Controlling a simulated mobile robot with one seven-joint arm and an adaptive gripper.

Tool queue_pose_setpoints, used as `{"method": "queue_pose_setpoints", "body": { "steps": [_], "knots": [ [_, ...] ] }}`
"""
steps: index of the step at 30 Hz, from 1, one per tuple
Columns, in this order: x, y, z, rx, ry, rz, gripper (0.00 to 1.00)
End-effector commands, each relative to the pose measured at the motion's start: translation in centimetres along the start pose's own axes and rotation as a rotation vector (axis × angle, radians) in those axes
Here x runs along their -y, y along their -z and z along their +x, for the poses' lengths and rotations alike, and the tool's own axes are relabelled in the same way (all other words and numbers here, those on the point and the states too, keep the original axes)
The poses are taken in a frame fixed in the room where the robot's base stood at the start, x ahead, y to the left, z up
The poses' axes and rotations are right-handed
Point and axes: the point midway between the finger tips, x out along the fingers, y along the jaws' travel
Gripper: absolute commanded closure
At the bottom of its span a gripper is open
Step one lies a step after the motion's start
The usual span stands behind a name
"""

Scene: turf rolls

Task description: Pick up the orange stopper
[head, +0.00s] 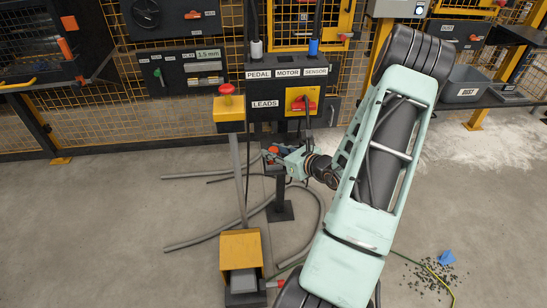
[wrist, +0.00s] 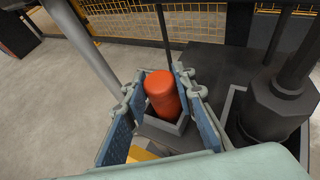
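The orange stopper (wrist: 163,94) is a rounded upright cylinder standing in a square grey holder (wrist: 166,134) in the wrist view. My gripper (wrist: 160,97) has its two blue-padded fingers on either side of the stopper. A gap shows between the left finger and the stopper; the right finger is very close to it, and I cannot tell if they touch. In the head view my gripper (head: 272,157) is at the top of a short dark post, with a bit of the stopper (head: 272,150) showing beside it.
A black panel (head: 264,104) labelled LEADS stands just behind, with a red switch on yellow. A yellow pedal (head: 241,250) and grey hoses lie on the floor. A thick dark column (wrist: 275,105) is right of the holder.

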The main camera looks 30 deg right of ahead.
Motion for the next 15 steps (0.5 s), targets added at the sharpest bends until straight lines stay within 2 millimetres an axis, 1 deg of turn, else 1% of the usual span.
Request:
{"method": "queue_pose_setpoints", "body": {
  "steps": [1,3,4,11,15],
  "knots": [
    [0.00,0.00,-0.01,0.000,0.000,0.000,0.87],
    [0.00,0.00,-0.01,0.000,0.000,0.000,0.95],
    [0.00,-0.01,-0.01,0.000,0.000,0.000,0.96],
    [0.00,-0.08,-0.04,0.000,0.000,0.000,0.96],
    [0.03,-0.74,-0.30,0.001,0.000,-0.002,0.96]
  ]
}}
